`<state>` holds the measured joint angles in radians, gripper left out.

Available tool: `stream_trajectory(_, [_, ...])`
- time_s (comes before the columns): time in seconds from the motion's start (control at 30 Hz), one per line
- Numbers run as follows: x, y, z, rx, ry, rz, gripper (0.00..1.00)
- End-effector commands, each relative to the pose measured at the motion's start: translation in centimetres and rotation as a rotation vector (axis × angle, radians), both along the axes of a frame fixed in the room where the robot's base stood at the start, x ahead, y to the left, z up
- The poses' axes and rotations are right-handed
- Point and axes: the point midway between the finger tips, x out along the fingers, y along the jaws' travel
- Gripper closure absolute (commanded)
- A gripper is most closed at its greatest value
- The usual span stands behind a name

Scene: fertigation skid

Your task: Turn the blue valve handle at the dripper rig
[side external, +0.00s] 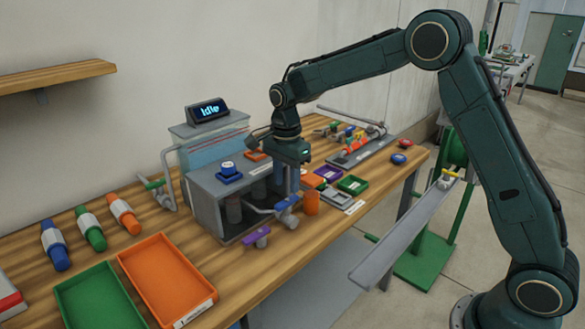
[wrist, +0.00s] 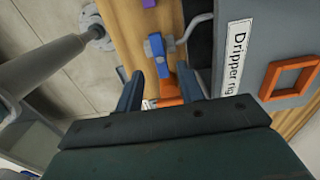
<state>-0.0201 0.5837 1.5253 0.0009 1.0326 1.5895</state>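The dripper rig is a grey box (side external: 213,200) on the wooden bench, with its "Dripper rig" label (wrist: 234,54) in the wrist view. A blue valve handle (side external: 287,203) sticks out at its front right corner on a grey pipe. In the wrist view the blue handle (wrist: 157,54) lies just beyond the fingertips. My gripper (side external: 285,184) points down above the rig's front right corner. In the wrist view my gripper (wrist: 158,82) has its two fingers apart with the handle not clasped. Whether a finger touches the handle cannot be told.
An orange cup (side external: 311,203) stands close to the right of the handle. A purple handle (side external: 257,235) is in front of the rig. Small trays (side external: 352,184) lie to the right. A display (side external: 207,110) reads "Idle".

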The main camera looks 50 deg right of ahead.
Motion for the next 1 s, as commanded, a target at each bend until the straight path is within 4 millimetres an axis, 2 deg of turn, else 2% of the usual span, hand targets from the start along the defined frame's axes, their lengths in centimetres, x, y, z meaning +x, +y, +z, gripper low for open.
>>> stream_trajectory(0.1, [0.0, 0.0, -1.8, 0.0, 0.003, 0.0, 0.62])
stream_trajectory(0.3, [0.0, 0.0, -3.8, 0.0, 0.002, 0.0, 0.62])
stream_trajectory(0.77, [0.0, 0.0, -4.6, 0.0, 0.0, 0.0, 0.62])
stream_trajectory(0.93, [0.0, 0.0, -4.6, 0.0, 0.0, 0.0, 0.95])
stream_trajectory(0.97, [0.0, 0.0, -4.6, 0.0, 0.0, 0.0, 1.0])
stream_trajectory(1.0, [0.0, 0.0, -4.6, 0.0, 0.0, 0.0, 1.0])
